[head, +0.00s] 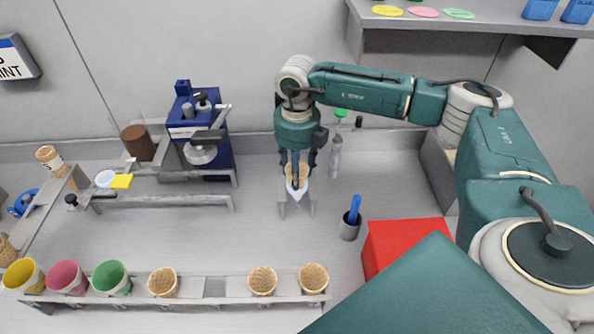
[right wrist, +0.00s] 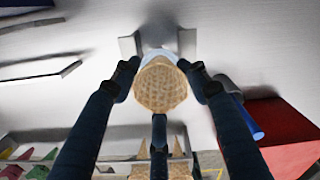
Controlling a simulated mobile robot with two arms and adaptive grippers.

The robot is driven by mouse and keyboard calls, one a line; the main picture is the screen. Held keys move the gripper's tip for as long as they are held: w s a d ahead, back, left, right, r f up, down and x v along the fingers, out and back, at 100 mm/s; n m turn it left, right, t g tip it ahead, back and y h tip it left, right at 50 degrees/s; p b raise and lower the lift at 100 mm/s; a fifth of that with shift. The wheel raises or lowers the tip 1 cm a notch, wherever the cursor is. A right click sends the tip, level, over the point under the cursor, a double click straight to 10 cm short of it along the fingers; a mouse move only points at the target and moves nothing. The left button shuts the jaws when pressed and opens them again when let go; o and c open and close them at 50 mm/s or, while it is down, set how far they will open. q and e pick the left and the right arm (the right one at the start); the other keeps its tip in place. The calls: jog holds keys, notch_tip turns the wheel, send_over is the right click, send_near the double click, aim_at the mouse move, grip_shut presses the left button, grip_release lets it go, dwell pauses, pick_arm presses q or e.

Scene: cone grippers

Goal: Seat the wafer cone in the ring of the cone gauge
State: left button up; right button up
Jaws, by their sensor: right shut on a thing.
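The wafer cone (head: 303,170) is tan with a waffle pattern, its wide mouth up and its tip hidden. My right gripper (head: 296,172) comes down from above, its dark fingers shut around the cone. In the right wrist view the fingers (right wrist: 165,88) close on the cone (right wrist: 160,90) from several sides. The cone gauge (head: 313,207) is a small grey stand directly below. A pale pointed piece shows under the cone between its posts. In the wrist view the gauge (right wrist: 187,42) lies just behind the cone. I cannot tell whether the cone touches the ring. My left gripper is not in view.
A grey cup with a blue handle (head: 349,228) and a red box (head: 405,243) stand to the right. A clear bottle (head: 336,158) is close beside the gripper. A front rack (head: 215,287) holds several cones and coloured cups. A blue machine (head: 215,150) stands left.

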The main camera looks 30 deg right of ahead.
jog(key=o, duration=0.9)
jog(key=shift+c, duration=0.2)
notch_tip(320, 180, up, 12)
dwell(0.8)
